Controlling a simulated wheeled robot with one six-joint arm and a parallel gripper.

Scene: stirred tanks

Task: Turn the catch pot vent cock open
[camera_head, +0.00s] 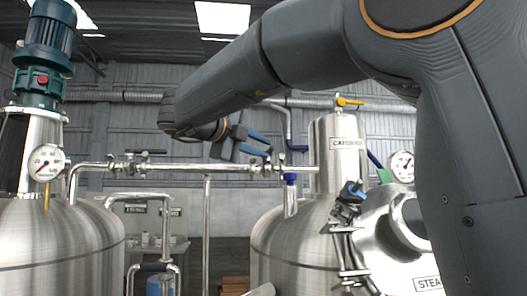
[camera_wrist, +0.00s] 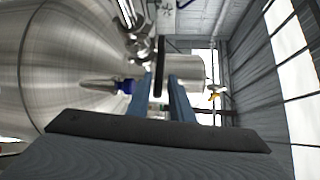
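The catch pot (camera_head: 330,165) is an upright steel cylinder with a label, right of centre in the head view. The vent cock (camera_head: 348,102) has a yellow handle and sits on top of the pot. In the wrist view the picture is turned sideways; the pot (camera_wrist: 190,68) lies beyond the fingers and the yellow cock (camera_wrist: 216,94) shows to their right. My gripper (camera_head: 269,144) has blue fingers spread apart with nothing between them. It appears left of the pot and lower than the cock in the head view, and apart from the cock.
A steel pipe (camera_head: 225,167) with clamps runs across below my gripper. A blue-capped fitting (camera_head: 290,179) hangs under it; it also shows in the wrist view (camera_wrist: 123,86). A large tank with a motor (camera_head: 45,45) stands left. A gauge (camera_head: 402,166) is right of the pot.

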